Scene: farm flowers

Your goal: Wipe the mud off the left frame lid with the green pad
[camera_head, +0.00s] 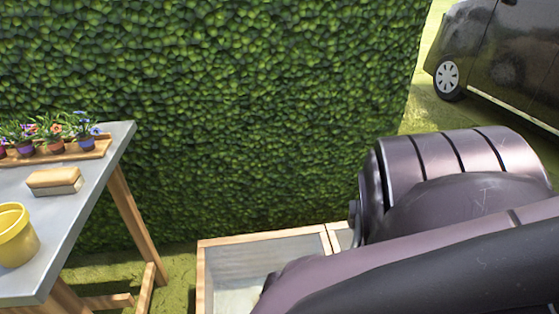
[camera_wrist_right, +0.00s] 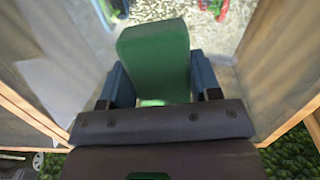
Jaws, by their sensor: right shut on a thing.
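The left frame lid (camera_head: 262,241), a pale pane in a wooden rim, lies low in the middle of the head view. Its right and lower parts are hidden behind my arm. I cannot clearly make out mud on the visible pane. In the right wrist view my right gripper (camera_wrist_right: 160,68) is shut on the green pad (camera_wrist_right: 153,48), with one blue-grey finger on each side. The pad sticks out beyond the fingers, between two pale wood-edged panels. I cannot tell whether it touches a surface. My left gripper is not in view.
A grey table (camera_head: 95,190) at left holds potted flowers (camera_head: 55,142) in a wooden tray, a wood-backed block (camera_head: 54,181) and a yellow bucket (camera_head: 16,236). A tall hedge (camera_head: 230,110) stands behind. A dark car (camera_head: 510,60) is parked at far right.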

